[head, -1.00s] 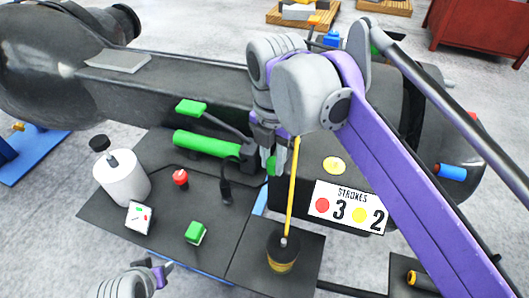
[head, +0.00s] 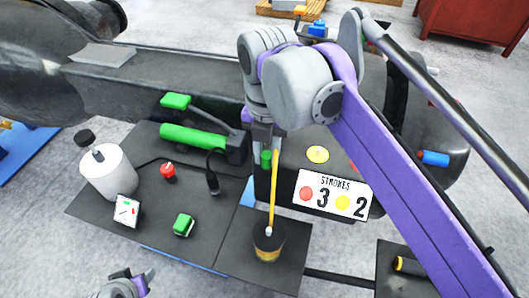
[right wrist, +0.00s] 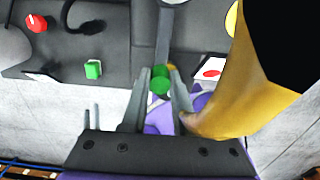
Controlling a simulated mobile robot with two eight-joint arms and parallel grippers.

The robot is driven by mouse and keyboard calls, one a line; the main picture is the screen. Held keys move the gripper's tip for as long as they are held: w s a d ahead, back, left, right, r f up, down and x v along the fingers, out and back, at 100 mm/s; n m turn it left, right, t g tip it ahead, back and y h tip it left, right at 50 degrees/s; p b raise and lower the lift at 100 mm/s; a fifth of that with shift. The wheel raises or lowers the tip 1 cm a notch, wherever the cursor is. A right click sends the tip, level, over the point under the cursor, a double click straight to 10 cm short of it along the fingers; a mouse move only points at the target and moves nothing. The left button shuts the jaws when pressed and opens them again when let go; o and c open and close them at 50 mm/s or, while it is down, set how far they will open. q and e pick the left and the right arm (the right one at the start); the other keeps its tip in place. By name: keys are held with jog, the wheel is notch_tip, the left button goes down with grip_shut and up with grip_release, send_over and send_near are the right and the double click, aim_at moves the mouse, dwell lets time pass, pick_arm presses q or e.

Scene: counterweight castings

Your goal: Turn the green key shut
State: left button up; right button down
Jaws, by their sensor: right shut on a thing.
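The green key (head: 266,158) is a small green piece at the fingertips of my right gripper (head: 269,160), near the front of the dark machine. In the right wrist view the green key (right wrist: 160,82) sits between the two grey fingers of my right gripper (right wrist: 160,88), which are closed on it. The fingers hide part of the key, and the key's marks and exact angle cannot be read. My left gripper (head: 140,283) is only partly in view at the lower left, away from the key; its jaws are unclear.
A yellow rod rises from a dark pot (head: 268,243) right beside the right gripper. A STROKES sign (head: 335,195) is to its right. A green handle (head: 192,138), red knob (head: 168,171), green button (head: 183,225) and white canister (head: 107,172) are to the left.

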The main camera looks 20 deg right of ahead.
aim_at(268, 155)
jog(key=c, duration=0.7)
grip_release()
notch_tip(268, 155, up, 11)
jog(key=shift+f+p, duration=0.1)
jog(key=shift+p, duration=0.3)
